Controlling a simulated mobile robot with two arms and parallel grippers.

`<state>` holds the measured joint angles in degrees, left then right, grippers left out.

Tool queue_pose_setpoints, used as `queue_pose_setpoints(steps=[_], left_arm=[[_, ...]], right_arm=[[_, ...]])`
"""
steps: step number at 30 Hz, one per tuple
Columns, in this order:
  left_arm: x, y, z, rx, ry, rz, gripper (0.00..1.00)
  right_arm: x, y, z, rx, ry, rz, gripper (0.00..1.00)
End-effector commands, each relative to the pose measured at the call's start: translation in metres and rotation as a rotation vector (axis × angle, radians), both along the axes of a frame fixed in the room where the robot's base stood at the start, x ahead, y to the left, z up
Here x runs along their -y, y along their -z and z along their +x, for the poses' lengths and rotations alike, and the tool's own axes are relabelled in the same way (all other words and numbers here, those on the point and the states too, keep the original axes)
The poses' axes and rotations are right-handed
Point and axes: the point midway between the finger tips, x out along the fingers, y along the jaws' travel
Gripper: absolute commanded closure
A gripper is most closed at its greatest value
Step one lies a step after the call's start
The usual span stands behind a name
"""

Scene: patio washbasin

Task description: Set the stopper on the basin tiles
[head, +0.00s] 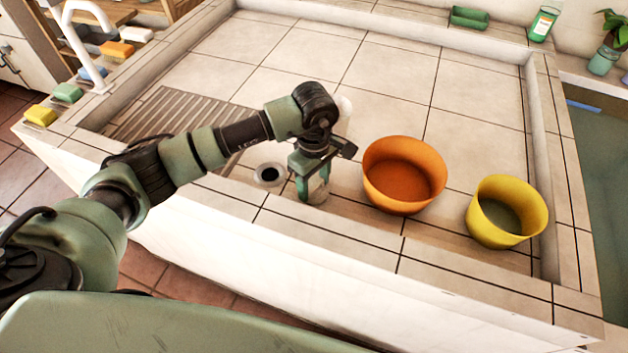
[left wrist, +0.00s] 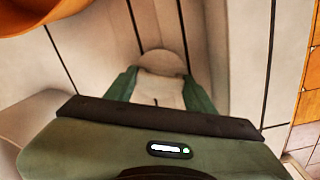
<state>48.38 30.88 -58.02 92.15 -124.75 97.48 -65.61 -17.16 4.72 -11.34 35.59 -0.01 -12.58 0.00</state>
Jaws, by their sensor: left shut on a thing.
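My left gripper (head: 314,190) is down at the near side of the tiled basin, just right of the dark round drain hole (head: 269,174). In the left wrist view its two green fingers (left wrist: 160,84) are shut on a pale, round-topped thing, which I take to be the stopper (left wrist: 162,62). The fingers hide its sides, and its color is close to the tiles behind it. I cannot tell whether it touches the basin tiles (head: 290,95). My right gripper is not in view.
An orange bowl (head: 404,175) stands close right of my left gripper, with a yellow bowl (head: 507,212) further right. A ribbed drainboard (head: 165,118) and white faucet (head: 85,40) are left. A green soap dish (head: 468,18) and bottle (head: 543,22) stand at the back.

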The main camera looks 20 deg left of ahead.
Motion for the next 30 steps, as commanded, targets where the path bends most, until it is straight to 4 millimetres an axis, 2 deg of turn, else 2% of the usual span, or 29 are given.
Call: queue_pose_setpoints(steps=[9, 10, 12, 23, 26, 30], left_arm=[[0.0, 0.004, 0.001, 0.002, 0.001, 0.0, 0.86], [0.0, 0.002, 0.001, 0.002, 0.001, 0.0, 0.38], [0.0, 0.002, 0.0, 0.002, 0.001, 0.0, 0.24], [0.0, -0.002, 0.0, 0.001, 0.0, 0.0, 0.24], [0.0, -0.011, 0.002, 0.005, 0.001, 0.0, 0.24], [0.0, -0.038, 0.002, 0.008, 0.002, -0.001, 0.24]], right_arm=[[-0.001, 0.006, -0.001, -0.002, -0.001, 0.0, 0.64], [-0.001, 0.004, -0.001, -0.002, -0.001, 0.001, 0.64], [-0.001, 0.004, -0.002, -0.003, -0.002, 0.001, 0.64], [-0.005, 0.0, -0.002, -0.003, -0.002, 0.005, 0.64], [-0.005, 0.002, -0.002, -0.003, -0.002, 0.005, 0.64], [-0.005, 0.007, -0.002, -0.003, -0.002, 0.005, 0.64]])
